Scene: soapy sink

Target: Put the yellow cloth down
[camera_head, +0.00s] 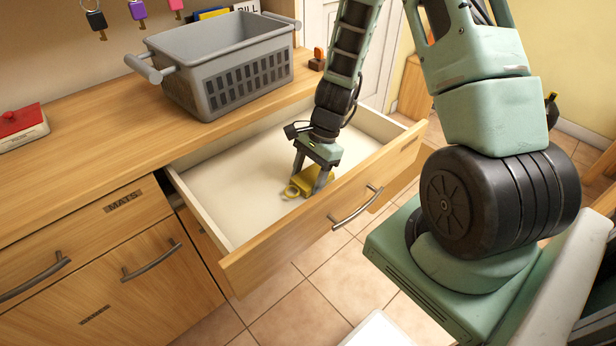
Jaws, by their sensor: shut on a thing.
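My gripper (309,181) reaches down into an open drawer (225,190) and is shut on a small yellow thing (318,178). The yellow thing has a ring-like loop at its left end, over the drawer's pale floor. It looks stiff rather than like a soft cloth, but the fingers hide part of it. It is very low in the drawer; I cannot tell whether it touches the floor. No other yellow cloth shows.
The drawer is otherwise empty, with free floor left of my gripper. A grey basket (225,65) stands on the wooden counter (90,115) behind. A red-topped box (22,125) lies at the left. Coloured keys (138,10) hang above. Closed drawers are at the lower left.

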